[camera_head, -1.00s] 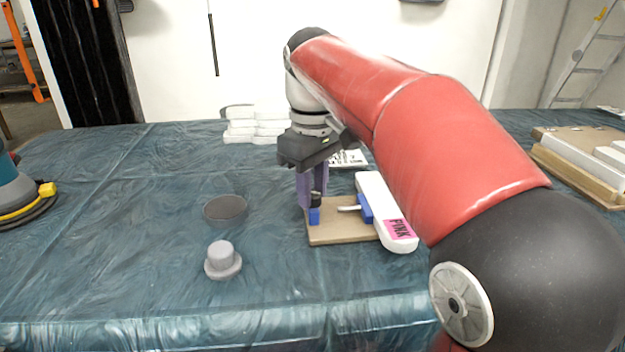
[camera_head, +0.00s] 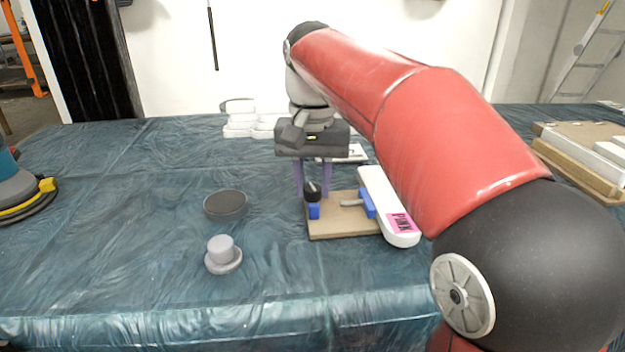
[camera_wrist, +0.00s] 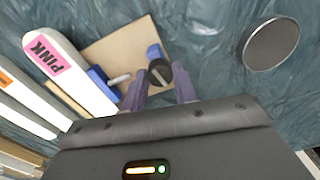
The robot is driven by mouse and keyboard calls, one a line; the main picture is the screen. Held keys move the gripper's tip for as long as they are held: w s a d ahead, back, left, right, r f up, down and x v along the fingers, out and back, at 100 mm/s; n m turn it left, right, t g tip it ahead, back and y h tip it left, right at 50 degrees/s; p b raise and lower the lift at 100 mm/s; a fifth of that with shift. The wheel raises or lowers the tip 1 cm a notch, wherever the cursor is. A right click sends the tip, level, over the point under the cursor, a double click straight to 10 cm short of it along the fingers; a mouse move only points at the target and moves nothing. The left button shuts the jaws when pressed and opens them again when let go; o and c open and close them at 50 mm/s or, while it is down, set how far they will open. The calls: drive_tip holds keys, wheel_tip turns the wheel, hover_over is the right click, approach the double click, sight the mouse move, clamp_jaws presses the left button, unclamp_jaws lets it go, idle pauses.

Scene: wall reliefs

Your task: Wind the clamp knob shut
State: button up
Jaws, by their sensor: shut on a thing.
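The clamp's dark round knob (camera_head: 313,192) sits above a blue part (camera_head: 314,211) at the left of a wooden board (camera_head: 345,225). A pale line crosses its top in the wrist view (camera_wrist: 160,72). A grey rod (camera_head: 353,203) lies between this side and a blue pad (camera_head: 367,204). The pad is against a white block (camera_head: 380,195) with a pink label reading "PINK". My gripper (camera_head: 313,190) points down over the board, its two purple fingers on either side of the knob and shut on it. The wrist view partly hides the contact.
A grey stepped knob-like piece (camera_head: 223,255) and a dark round disc (camera_head: 225,205) lie left of the board. White blocks (camera_head: 250,120) stand at the back. A sander-like tool (camera_head: 20,200) is at the far left. Boards (camera_head: 585,160) lie at the right.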

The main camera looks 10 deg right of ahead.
sight(312, 187)
drive_tip(key=m, duration=0.6)
drive_tip(key=shift+m, duration=0.3)
drive_tip(key=m, duration=0.6)
idle(0.4)
drive_tip(key=o, duration=1)
wheel_tip(312, 187, up, 8)
drive_tip(key=shift+f, duration=0.1)
